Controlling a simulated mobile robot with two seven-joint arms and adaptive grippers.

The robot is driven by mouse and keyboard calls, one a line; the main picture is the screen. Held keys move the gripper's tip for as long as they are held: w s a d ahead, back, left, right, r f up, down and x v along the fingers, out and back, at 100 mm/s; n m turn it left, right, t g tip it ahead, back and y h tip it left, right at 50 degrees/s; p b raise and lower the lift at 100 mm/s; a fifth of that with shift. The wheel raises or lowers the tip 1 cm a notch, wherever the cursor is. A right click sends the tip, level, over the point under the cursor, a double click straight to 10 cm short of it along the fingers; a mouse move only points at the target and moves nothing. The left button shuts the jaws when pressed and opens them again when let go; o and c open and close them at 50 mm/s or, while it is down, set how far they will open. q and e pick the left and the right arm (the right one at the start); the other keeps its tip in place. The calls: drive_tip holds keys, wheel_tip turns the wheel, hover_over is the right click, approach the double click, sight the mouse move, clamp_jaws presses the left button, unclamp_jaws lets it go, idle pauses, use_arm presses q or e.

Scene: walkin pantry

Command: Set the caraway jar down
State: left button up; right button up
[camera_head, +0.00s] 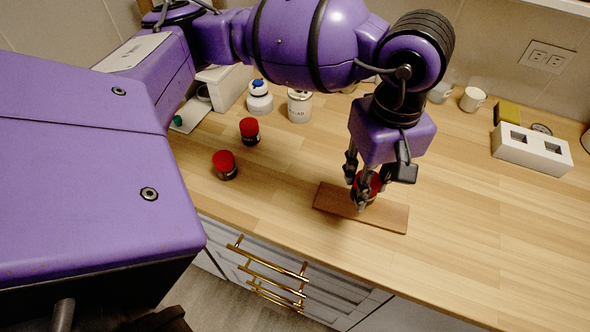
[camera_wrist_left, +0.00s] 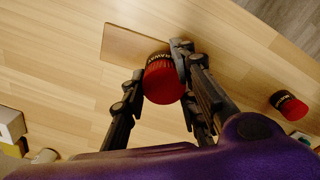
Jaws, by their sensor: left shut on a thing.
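The caraway jar (camera_head: 367,186) has a red lid and a dark label, with part of the name legible in the left wrist view (camera_wrist_left: 161,82). My left gripper (camera_head: 364,192) points down and is shut on the jar, its fingers on both sides. The jar is over a thin brown board (camera_head: 388,216) on the wooden counter; the board also shows in the left wrist view (camera_wrist_left: 122,47). The fingers hide the jar's lower part, and I cannot tell whether its base touches the board. My right gripper is not in view.
Two similar red-lidded jars (camera_head: 249,131) (camera_head: 225,165) stand to the left. A white canister (camera_head: 299,106) and a blue-topped container (camera_head: 259,98) stand behind. A white block with square holes (camera_head: 531,150) is at the right. The counter (camera_head: 460,210) right of the board is clear.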

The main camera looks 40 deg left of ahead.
use_arm(q)
drive_tip(key=shift+w+d+f, duration=0.1)
drive_tip(key=shift+w+f, duration=0.55)
drive_tip(key=shift+f, duration=0.25)
drive_tip(key=shift+w+f, duration=0.2)
drive_tip(key=shift+f, duration=1.7)
drive_tip(key=o, duration=0.5)
drive_tip(key=shift+f, duration=0.1)
drive_tip(key=o, duration=0.5)
wheel_tip(320, 180, up, 13)
drive_tip(key=shift+f, duration=0.2)
